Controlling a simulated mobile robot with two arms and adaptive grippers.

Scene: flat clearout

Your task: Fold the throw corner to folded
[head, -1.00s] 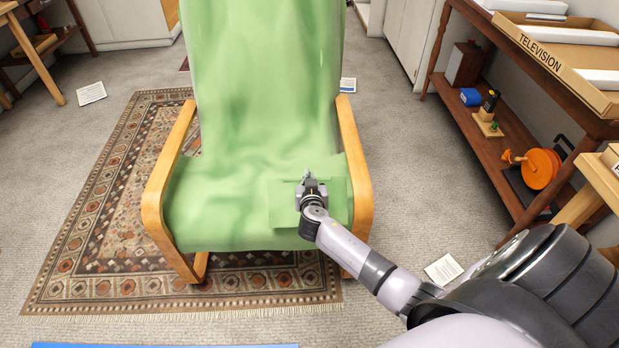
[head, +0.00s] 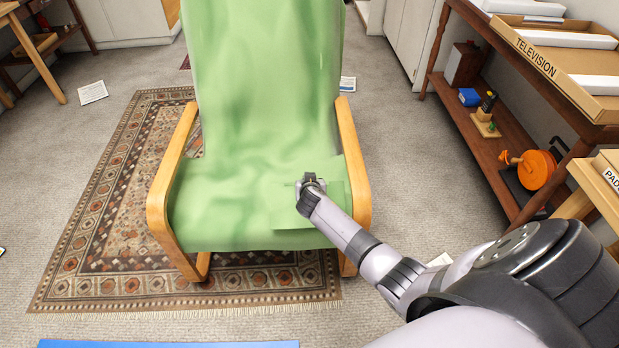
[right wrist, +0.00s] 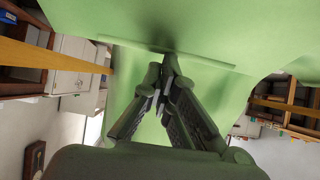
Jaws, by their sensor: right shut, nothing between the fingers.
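The green throw (head: 255,110) drapes over the back and seat of a wooden-armed chair. At the right front of the seat, a squarish flap of the throw (head: 285,214) lies with visible straight edges. My right gripper (head: 309,178) is over this flap, its fingers partly hidden by my wrist in the head view. In the right wrist view, the fingers (right wrist: 168,62) are shut and empty, with their tips close to the green cloth (right wrist: 215,30). A straight cloth edge runs across near the tips; I cannot tell whether they touch it. My left gripper is not in view.
The chair's wooden arms (head: 354,165) and (head: 172,175) flank the seat. A patterned rug (head: 110,240) lies under it. A brown shelf (head: 500,160) with boxes stands at the right. Papers (head: 93,92) lie on the floor. A blue edge (head: 170,344) shows at the bottom.

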